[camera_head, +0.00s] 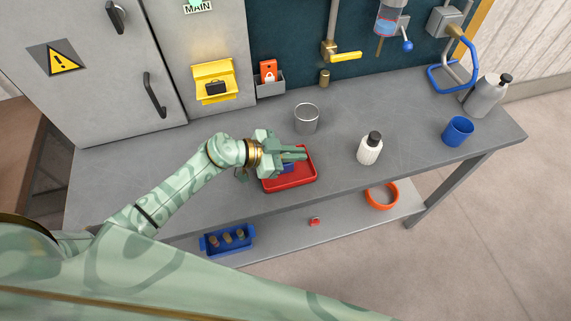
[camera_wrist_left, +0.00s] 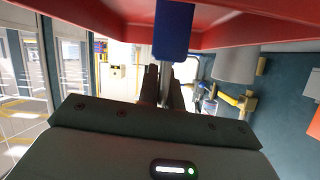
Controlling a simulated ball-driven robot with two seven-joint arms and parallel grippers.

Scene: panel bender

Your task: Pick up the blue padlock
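The blue padlock (camera_head: 288,168) is at the red tray (camera_head: 302,181) on the grey bench, mostly hidden by my left gripper (camera_head: 301,153) in the head view. In the left wrist view the padlock's blue body (camera_wrist_left: 173,30) is in front of the red tray wall (camera_wrist_left: 240,35), with its grey shackle towards me. The fingers of my left gripper (camera_wrist_left: 165,88) are close together, one on each side of the shackle, and look shut on it. I cannot tell whether the padlock touches the tray floor. My right gripper is not in view.
A metal cup (camera_head: 306,119) stands behind the tray. A white bottle (camera_head: 370,149) is to its right, with a blue cup (camera_head: 458,131) and a grey bottle (camera_head: 487,95) further right. A blue bin (camera_head: 228,241) and an orange ring-shaped thing (camera_head: 381,196) are on the lower shelf.

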